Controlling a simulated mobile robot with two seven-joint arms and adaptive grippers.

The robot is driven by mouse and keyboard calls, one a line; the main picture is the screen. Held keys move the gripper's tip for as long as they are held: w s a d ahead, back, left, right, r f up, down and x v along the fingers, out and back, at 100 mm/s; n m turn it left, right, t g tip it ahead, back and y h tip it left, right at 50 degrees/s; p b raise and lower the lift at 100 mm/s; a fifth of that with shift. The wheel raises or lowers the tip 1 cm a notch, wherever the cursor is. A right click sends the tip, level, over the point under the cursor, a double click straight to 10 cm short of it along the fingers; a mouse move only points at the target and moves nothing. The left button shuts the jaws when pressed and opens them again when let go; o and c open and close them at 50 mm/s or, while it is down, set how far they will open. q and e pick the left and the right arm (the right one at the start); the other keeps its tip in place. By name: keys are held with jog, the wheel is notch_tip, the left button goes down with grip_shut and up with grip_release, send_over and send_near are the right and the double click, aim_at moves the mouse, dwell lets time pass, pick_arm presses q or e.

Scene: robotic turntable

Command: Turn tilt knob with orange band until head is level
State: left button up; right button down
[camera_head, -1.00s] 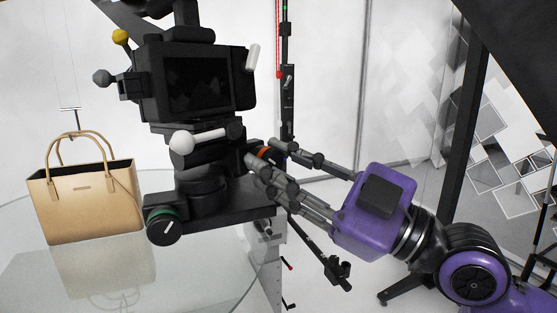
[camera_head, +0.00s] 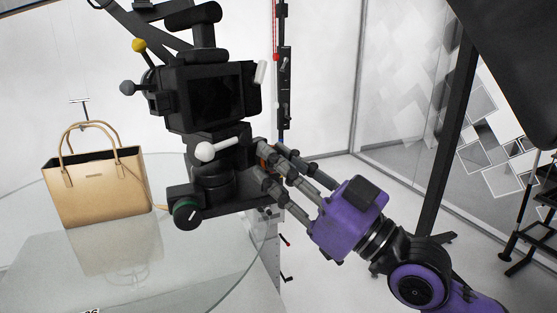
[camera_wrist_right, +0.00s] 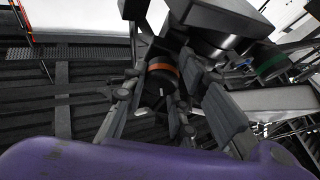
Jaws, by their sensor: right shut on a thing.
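The tilt knob with an orange band (camera_wrist_right: 163,68) sits between the fingers of my right gripper in the right wrist view. In the head view only a sliver of its orange band (camera_head: 264,152) shows behind the fingers. My right gripper (camera_head: 262,163) is shut on this knob, on the right side of the camera head. The head carries a black camera (camera_head: 212,98) with a dark screen, which looks slightly tilted in the picture. A second knob with a green band (camera_head: 186,213) is at the front left of the head's base. My left gripper is not in view.
A glass turntable (camera_head: 190,270) holds a tan handbag (camera_head: 100,190) left of the head. White-tipped (camera_head: 205,152) and yellow-tipped (camera_head: 139,45) handles stick out from the camera rig. A dark post (camera_head: 285,80) stands behind.

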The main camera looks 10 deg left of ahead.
jog(key=shift+w+d+r, duration=0.1)
jog(key=shift+d+r, duration=0.05)
jog(key=shift+r, duration=0.15)
jog(key=c, duration=1.8)
grip_release()
jog(key=shift+o, duration=1.3)
jog(key=shift+f, duration=0.15)
jog(key=shift+f, duration=0.1)
jog(key=v, duration=1.2)
jog(key=shift+w, duration=0.1)
